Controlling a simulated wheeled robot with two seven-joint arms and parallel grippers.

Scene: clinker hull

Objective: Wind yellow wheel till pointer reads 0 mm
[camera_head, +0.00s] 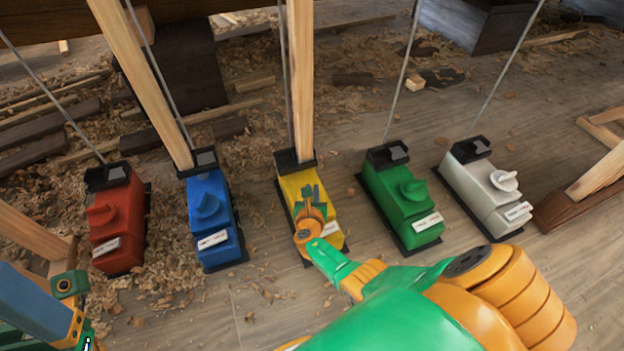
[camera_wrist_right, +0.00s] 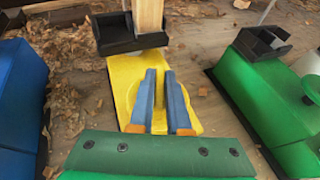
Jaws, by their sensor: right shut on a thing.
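The yellow box (camera_head: 291,186) stands on the floor in the middle of the row, and it also shows in the right wrist view (camera_wrist_right: 123,78). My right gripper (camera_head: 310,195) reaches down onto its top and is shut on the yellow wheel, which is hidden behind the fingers. In the right wrist view the two blue fingers (camera_wrist_right: 161,75) lie over the yellow top with a narrow gap between them. A white scale plate (camera_head: 331,228) sits on the box's near right part. Its pointer and reading are too small to tell. My left gripper's fingers are not visible.
Red (camera_head: 122,214), blue (camera_head: 210,218), green (camera_head: 393,199) and white (camera_head: 478,188) boxes with similar knobs stand on both sides. A wooden post (camera_head: 301,80) rises from the yellow box's far end. Wood shavings (camera_head: 170,270) and offcuts litter the floor.

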